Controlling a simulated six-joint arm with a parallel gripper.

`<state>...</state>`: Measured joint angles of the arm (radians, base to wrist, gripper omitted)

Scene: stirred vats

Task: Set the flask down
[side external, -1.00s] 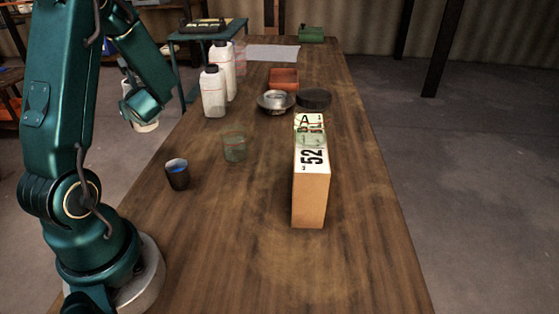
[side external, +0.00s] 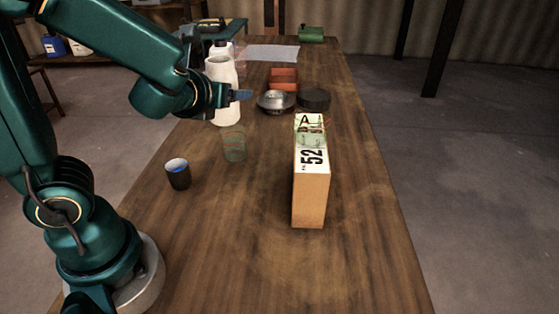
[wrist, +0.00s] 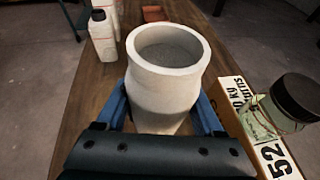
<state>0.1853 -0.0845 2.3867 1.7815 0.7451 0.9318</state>
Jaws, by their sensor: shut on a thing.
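The flask is a pale off-white, wide-mouthed vessel (side external: 224,112). It is upright in my gripper (side external: 234,96), over the left part of the table. In the wrist view the flask (wrist: 167,78) stands between the two blue fingers (wrist: 163,112), which close on its sides. Its round open mouth faces up and its inside looks grey. Its lower part is hidden by the gripper in the wrist view. I cannot tell from these frames whether its base touches the table or hangs above it.
A green-tinted glass (side external: 234,147) and a dark cup (side external: 178,174) stand in front of the flask. The front table is clear.

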